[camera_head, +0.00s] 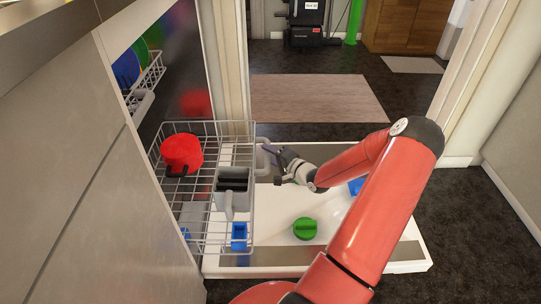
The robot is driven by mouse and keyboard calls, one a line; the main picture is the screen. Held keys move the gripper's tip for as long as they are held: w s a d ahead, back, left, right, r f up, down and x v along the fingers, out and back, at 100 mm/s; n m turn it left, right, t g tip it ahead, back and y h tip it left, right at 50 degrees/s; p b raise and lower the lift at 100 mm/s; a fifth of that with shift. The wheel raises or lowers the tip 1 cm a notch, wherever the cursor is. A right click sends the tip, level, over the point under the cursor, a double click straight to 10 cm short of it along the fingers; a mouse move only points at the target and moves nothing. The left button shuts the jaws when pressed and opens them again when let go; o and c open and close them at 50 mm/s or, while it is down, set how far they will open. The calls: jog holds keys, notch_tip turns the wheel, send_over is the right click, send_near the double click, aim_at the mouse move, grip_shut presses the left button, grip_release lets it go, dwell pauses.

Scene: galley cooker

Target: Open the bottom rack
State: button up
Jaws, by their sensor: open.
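The bottom rack (205,250) is a grey wire basket, standing partly out of the dishwasher over its lowered white door (320,268). It holds a red pot (181,152) and a grey cutlery basket (231,186). A grey loop-shaped handle (262,158) sits on the rack's right side. My gripper (272,163) is open at this handle, with its fingers pointing left toward the rack. I cannot tell whether the fingers touch the handle.
The upper rack (148,78) with coloured plates is inside the dishwasher. A green round cap (305,228) and a blue piece (356,186) are on the door. Beyond the door is dark floor with a beige rug (318,97). A wall (520,150) stands at the right.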

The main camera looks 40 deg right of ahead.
grip_shut()
jog(key=shift+s+d, duration=0.1)
jog(key=shift+d, duration=0.05)
jog(key=s+d+p, duration=0.4)
jog(key=s+d, duration=0.6)
jog(key=d, duration=0.4)
jog(key=shift+d+f+p, duration=0.2)
jog(key=shift+d+p, duration=0.05)
jog(key=shift+p, duration=0.1)
jog(key=shift+c, duration=0.6)
grip_release()
jog(key=shift+o, duration=0.6)
jog(key=shift+w+r, duration=0.1)
jog(key=v, duration=0.7)
jog(key=shift+s+p, duration=0.4)
